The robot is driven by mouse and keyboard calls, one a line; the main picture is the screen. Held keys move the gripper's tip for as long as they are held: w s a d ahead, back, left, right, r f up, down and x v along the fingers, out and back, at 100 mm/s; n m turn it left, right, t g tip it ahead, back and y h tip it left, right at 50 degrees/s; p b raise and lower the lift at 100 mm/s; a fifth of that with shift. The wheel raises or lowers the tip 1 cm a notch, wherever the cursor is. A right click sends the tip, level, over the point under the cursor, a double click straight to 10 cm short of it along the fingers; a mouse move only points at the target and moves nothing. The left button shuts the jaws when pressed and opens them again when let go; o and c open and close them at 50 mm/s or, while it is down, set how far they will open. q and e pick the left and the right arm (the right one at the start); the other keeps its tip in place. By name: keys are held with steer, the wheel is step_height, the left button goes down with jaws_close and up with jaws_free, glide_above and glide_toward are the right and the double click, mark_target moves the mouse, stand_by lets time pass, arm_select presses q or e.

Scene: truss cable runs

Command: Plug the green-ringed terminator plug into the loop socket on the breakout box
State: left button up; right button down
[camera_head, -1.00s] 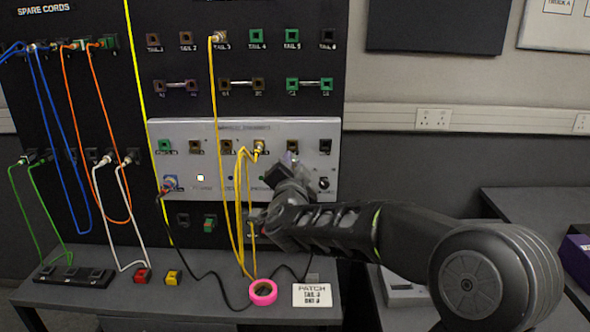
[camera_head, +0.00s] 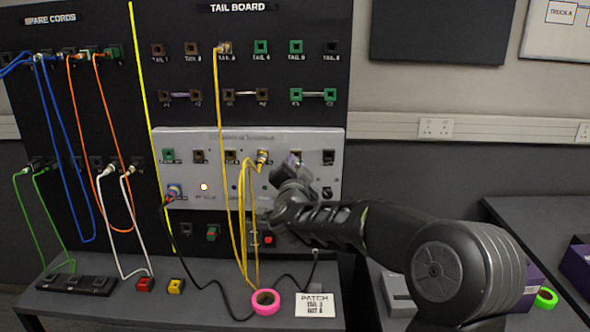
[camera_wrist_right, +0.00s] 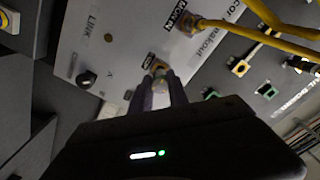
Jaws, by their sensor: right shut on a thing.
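My right gripper (camera_head: 294,161) is up against the front of the grey breakout box (camera_head: 182,141), just right of a socket with a yellow cord. In the right wrist view its purple fingertips (camera_wrist_right: 160,90) are shut on a small pale plug with a hint of green, the terminator plug (camera_wrist_right: 160,82). The plug's nose points at a yellow-brown socket (camera_wrist_right: 157,64) on the box, apparently the loop socket. The two look in line and very close. I cannot tell whether the plug is inside. In the head view the gripper partly hides this socket. My left gripper is not in view.
A yellow cord plug (camera_head: 262,157) sits in the socket beside the gripper, its cords hanging close by. A black socket (camera_head: 328,157) is to the right. A pink tape roll (camera_head: 265,303) and a patch card (camera_head: 315,304) lie on the bench below.

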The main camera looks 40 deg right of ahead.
steer(key=shift+w+d, duration=0.4)
steer(key=shift+w, duration=0.05)
stand_by(1.1)
steer(key=shift+b+x, duration=0.35)
steer(key=shift+x, duration=0.45)
stand_by(1.5)
steer(key=shift+f+m+b, duration=0.1)
steer(key=shift+m+b, duration=0.3)
steer(key=shift+b, duration=0.15)
steer(key=shift+m+b, duration=0.7)
steer(key=shift+b, duration=0.15)
steer(key=shift+r+m, duration=0.2)
steer(key=shift+m, duration=0.1)
